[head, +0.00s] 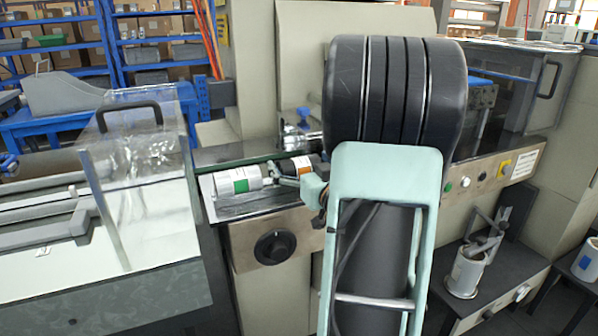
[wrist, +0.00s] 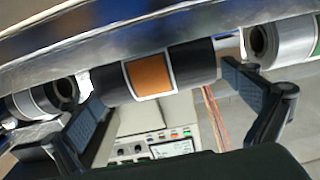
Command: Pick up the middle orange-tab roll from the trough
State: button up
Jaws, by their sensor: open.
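The middle roll, black with an orange tab (wrist: 151,75), lies in the metal trough (wrist: 110,35) in the wrist view, and it shows partly behind my gripper in the head view (head: 304,165). My gripper (wrist: 160,88) is open, with one finger near each end of this roll. Whether the fingers touch it I cannot tell. A pale roll with a green tab (wrist: 285,42) lies beyond the right finger. Another roll (wrist: 40,101) lies beyond the left finger. In the head view, a white roll with a green tab (head: 238,180) lies left of my gripper (head: 282,176).
A clear guard box with a black handle (head: 140,180) stands left of the trough. A black knob (head: 275,248) is on the panel below it. A button panel (head: 480,183) and a small stand with a white roll (head: 468,268) are at the right.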

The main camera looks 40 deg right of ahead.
jog(key=c, duration=1.5)
jog(key=shift+r, duration=0.1)
jog(key=shift+c, duration=0.2)
jog(key=shift+r, duration=0.15)
